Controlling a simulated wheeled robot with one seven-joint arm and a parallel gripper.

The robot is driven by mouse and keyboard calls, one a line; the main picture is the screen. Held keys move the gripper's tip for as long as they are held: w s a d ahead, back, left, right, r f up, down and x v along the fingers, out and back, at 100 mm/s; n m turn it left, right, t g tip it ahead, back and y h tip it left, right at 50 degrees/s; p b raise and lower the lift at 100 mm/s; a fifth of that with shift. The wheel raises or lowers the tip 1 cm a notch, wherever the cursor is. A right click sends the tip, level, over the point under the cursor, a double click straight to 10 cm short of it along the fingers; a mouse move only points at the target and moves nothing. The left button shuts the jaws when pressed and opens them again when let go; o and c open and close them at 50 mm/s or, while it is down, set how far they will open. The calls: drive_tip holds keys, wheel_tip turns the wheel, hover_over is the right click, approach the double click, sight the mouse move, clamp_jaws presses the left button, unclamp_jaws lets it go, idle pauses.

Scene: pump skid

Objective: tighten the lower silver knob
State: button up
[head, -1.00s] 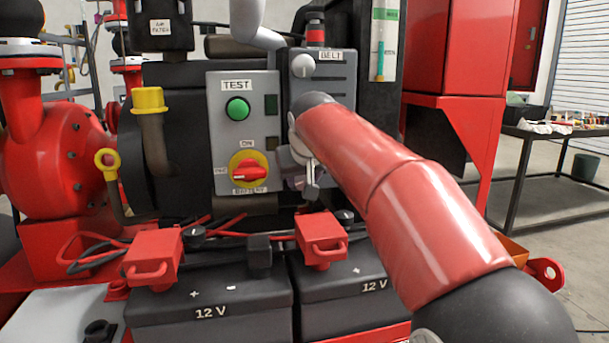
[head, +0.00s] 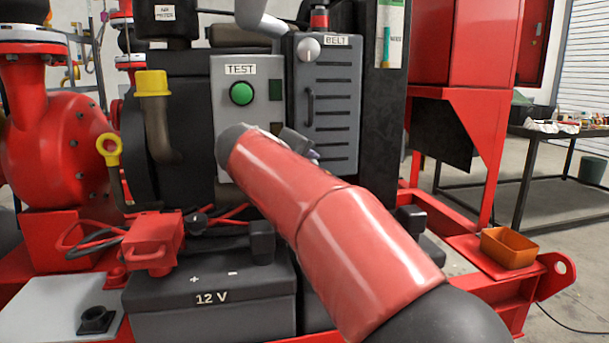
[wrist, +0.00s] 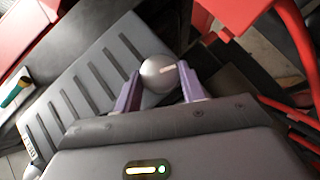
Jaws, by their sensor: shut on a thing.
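The lower silver knob (wrist: 157,72) sits between the two purple fingers of my gripper (wrist: 160,84) in the wrist view. My gripper is shut on it, one finger at each side. In the head view my red arm hides this knob and most of the gripper. The grey slatted door (head: 340,110) under the BELT label stands behind the arm. The upper silver knob (head: 308,48) is at its top left corner, free of the gripper.
The TEST panel with a green button (head: 241,94) is left of the door; my arm covers its lower part. A 12 V battery (head: 210,300) and red terminal cover (head: 153,243) lie below. An orange tray (head: 509,247) is at right.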

drive_tip(key=shift+a+f+n+t+h+b, duration=0.1)
drive_tip(key=shift+f+n+t+h+b, duration=0.2)
drive_tip(key=shift+n+t+h+b, duration=0.8)
drive_tip(key=shift+b, duration=0.35)
drive_tip(key=o, duration=1)
drive_tip(key=shift+c, duration=0.2)
drive_tip(key=shift+s+r, duration=0.1)
drive_tip(key=v, duration=0.7)
drive_tip(key=shift+s+a, duration=0.2)
drive_tip(key=shift+s, duration=0.1)
drive_tip(key=shift+r, duration=0.15)
